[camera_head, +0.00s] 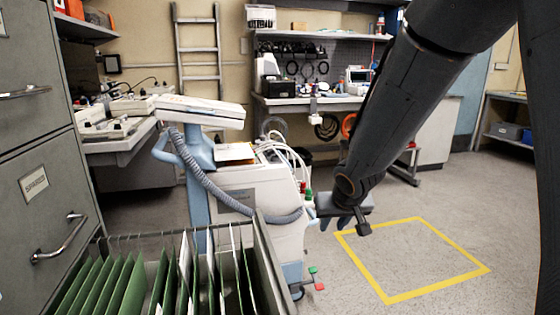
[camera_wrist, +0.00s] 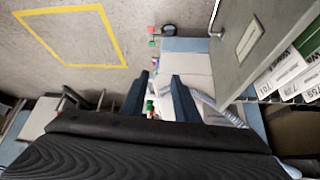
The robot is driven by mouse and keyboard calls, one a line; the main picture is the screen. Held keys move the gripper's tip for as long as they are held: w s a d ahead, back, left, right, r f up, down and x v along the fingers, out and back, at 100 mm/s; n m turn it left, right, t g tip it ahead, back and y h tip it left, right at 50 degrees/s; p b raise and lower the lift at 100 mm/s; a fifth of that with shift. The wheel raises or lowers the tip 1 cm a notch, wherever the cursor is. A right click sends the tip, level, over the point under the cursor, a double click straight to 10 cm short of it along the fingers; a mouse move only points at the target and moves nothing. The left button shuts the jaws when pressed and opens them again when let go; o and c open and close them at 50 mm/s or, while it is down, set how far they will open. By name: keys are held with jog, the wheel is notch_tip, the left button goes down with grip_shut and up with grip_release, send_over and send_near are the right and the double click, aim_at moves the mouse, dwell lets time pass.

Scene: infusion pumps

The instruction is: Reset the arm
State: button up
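My arm comes down from the upper right in the head view and is stretched out in front of me. My gripper (camera_head: 343,224) is at its end, to the right of the white wheeled machine (camera_head: 250,200). In the wrist view, the two dark blue fingers of my gripper (camera_wrist: 160,78) stand apart with nothing held between them. The white machine (camera_wrist: 187,64) shows behind and beyond the fingers. I cannot tell whether the gripper touches it.
An open file drawer (camera_head: 262,262) with green folders juts out at the front left, below a grey cabinet (camera_head: 35,150). A yellow floor square (camera_head: 385,299) lies empty at the right. A workbench (camera_head: 310,101) with instruments stands at the back. A ladder (camera_head: 198,68) leans against the wall.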

jog(key=s+a+r+n+g, duration=0.1)
jog(key=s+r+g, duration=0.1)
jog(key=s, duration=0.8)
jog(key=s+a+r+g+p, duration=0.1)
jog(key=s+a+r+g, duration=0.15)
jog(key=s, duration=0.85)
jog(key=s+a+r+n+g, duration=0.1)
jog(key=s+r+g, duration=0.1)
jog(key=s, duration=0.8)
jog(key=d+r+m+p, duration=0.2)
jog(key=d+r+p, duration=0.7)
jog(key=p, duration=0.9)
jog(key=shift+d+r+m, duration=0.25)
jog(key=shift+r+m, duration=0.15)
jog(key=shift+r, duration=0.1)
jog(key=shift+s, duration=0.1)
